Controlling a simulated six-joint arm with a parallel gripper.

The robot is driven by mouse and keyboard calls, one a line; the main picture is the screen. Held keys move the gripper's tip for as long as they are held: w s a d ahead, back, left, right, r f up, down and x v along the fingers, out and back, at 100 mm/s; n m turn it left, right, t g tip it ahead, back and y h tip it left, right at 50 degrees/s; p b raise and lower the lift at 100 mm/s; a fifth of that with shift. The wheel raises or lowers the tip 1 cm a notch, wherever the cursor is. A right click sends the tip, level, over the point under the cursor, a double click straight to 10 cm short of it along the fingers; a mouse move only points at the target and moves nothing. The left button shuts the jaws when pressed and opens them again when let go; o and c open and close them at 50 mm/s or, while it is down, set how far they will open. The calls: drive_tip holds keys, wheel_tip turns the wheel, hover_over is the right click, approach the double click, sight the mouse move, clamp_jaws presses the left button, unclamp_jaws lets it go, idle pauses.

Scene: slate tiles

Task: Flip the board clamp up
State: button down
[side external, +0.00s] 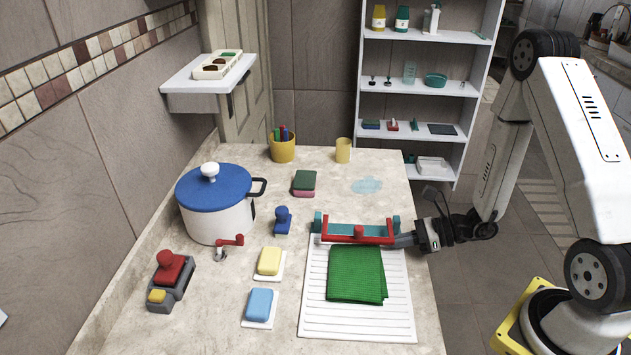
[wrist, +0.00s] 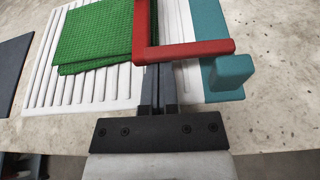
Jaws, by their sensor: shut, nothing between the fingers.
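My gripper (side external: 402,240) is shut beside the clamp's right end. In the wrist view the red bar (wrist: 190,50) crosses over my gripper (wrist: 160,75), and the fingertips are hidden at the bar. I cannot tell whether they touch it. The teal base (wrist: 228,75) is right of the fingers there.
A folded green cloth (side external: 355,275) lies on the board. Left of it are a yellow sponge (side external: 269,261), a blue sponge (side external: 259,303) and a blue-handled stamp (side external: 282,220). A white pot (side external: 220,222) with a blue lid stands further left. The counter's right edge is close.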

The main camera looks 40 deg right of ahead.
drive_tip(key=shift+r+m+g+y, duration=0.45)
drive_tip(key=shift+r+m, duration=0.4)
drive_tip(key=shift+m, duration=0.35)
drive_tip(key=m, duration=0.1)
drive_tip(key=r+m+y, duration=0.1)
drive_tip(key=r, duration=0.1)
drive_tip(key=shift+w+d+m+g+y, duration=0.25)
drive_tip(key=shift+m+g, duration=0.1)
drive_tip(key=shift+m, duration=0.05)
drive_tip(key=m, duration=0.1)
drive_tip(key=w+d+r+m+y, duration=0.1)
drive_tip(key=m, duration=0.1)
drive_tip(key=shift+r+m+y, duration=0.2)
drive_tip(key=shift+m+y, duration=0.1)
drive_tip(key=m, duration=0.1)
drive_tip(key=w+d+r+m+y, duration=0.1)
drive_tip(key=m, duration=0.1)
drive_tip(key=shift+w+d, duration=0.1)
drive_tip(key=shift+w, duration=0.05)
drive_tip(key=shift+w+d+r, duration=0.15)
drive_tip(key=shift+w+d, duration=0.2)
drive_tip(key=shift+d, duration=0.2)
drive_tip(key=v, duration=0.9)
drive_tip(key=shift+d+f, duration=0.4)
drive_tip(key=shift+s+a+g, duration=0.1)
drive_tip(key=shift+a+g, duration=0.05)
drive_tip(key=shift+g, duration=0.15)
